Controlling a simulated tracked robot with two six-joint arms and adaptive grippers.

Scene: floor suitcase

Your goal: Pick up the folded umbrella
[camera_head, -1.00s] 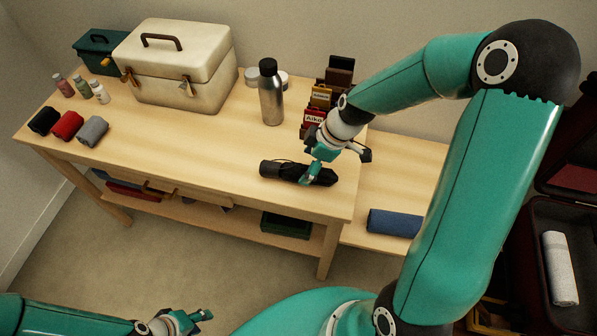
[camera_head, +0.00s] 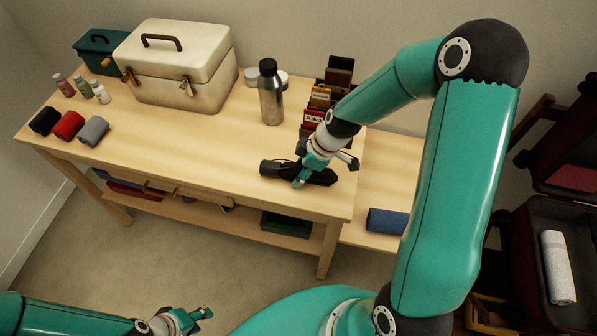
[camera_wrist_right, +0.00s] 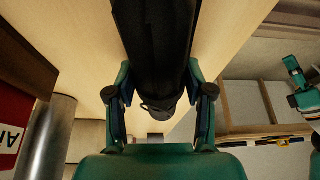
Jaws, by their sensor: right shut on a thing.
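The folded umbrella (camera_head: 276,169) is a black, slim bundle near the front right edge of the wooden table. My right gripper (camera_head: 300,180) is over its middle in the head view, shut on it. In the right wrist view the umbrella (camera_wrist_right: 156,45) lies between the two fingers of my right gripper (camera_wrist_right: 160,100). The fingers hide part of the umbrella in the head view. I cannot tell whether it is clear of the tabletop. My left gripper (camera_head: 190,318) is low at the bottom left, away from the table, and looks open and empty.
The table (camera_head: 190,150) holds a cream case (camera_head: 180,75), a steel bottle (camera_head: 271,98), small boxes (camera_head: 313,118), rolled cloths (camera_head: 67,125) and small bottles. A blue roll (camera_head: 387,221) lies on a lower bench. An open suitcase (camera_head: 535,245) with a white roll stands at right.

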